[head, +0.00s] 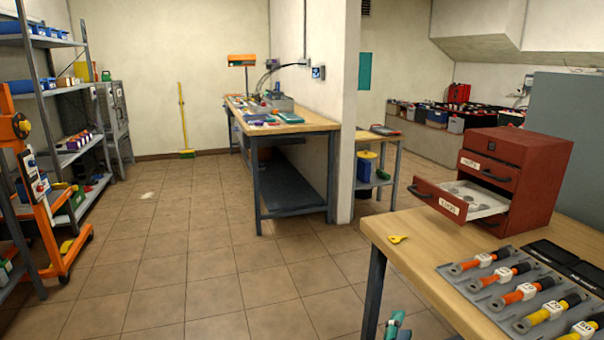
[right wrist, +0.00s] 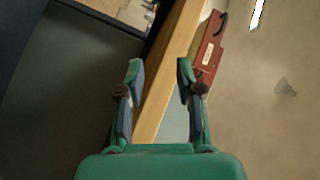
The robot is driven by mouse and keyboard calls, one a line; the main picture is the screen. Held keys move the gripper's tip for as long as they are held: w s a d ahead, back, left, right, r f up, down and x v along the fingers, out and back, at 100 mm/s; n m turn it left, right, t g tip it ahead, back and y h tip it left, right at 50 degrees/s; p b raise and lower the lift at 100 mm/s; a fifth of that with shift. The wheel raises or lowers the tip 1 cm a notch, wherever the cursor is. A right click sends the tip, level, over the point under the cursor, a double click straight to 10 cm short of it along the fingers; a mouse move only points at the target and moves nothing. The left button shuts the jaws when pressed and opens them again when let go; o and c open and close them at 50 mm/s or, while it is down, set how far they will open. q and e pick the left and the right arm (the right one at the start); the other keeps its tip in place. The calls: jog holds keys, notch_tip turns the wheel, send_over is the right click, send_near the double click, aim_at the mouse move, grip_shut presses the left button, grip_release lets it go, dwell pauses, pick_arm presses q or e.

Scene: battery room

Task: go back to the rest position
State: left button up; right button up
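My right gripper (head: 397,325) shows as a small green part at the bottom of the head view, below and in front of the workbench's near left edge. In the right wrist view its two green fingers (right wrist: 159,72) stand apart with nothing held between them. The wooden bench edge (right wrist: 172,75) lies beyond the fingers, apart from them as far as I can tell. My left gripper is in neither view.
The wooden workbench (head: 425,245) carries a red drawer cabinet (head: 518,165) with one drawer (head: 462,200) pulled out, a yellow tag (head: 397,239) and a grey rack of handled tools (head: 500,300). An orange stand (head: 45,215) is at left. The tiled floor (head: 180,270) between is clear.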

jog(key=s+a+f+n+g+y, duration=0.2)
jog(key=f+n+y, duration=0.2)
jog(key=f, duration=0.7)
jog(key=s+a+f+n+g+y, duration=0.1)
jog(key=s+f+n+g+y, duration=0.3)
jog(key=f, duration=0.6)
jog(key=s+a+f+n+g+y, duration=0.2)
jog(key=s+f+n+g, duration=0.15)
jog(key=s+f, duration=0.4)
jog(key=s+a+f+n+g+y, duration=0.1)
jog(key=s+f+n+g, duration=0.15)
jog(key=s, duration=0.35)
jog(key=s+a+f+n+g+y, duration=0.1)
jog(key=s+f+n+g, duration=0.15)
jog(key=s, duration=0.45)
notch_tip(320, 180, up, 17)
jog(key=p, duration=1.7)
jog(key=shift+w+f, duration=0.15)
jog(key=shift+w, duration=0.05)
jog(key=shift+t, duration=0.25)
jog(key=shift+m, duration=0.25)
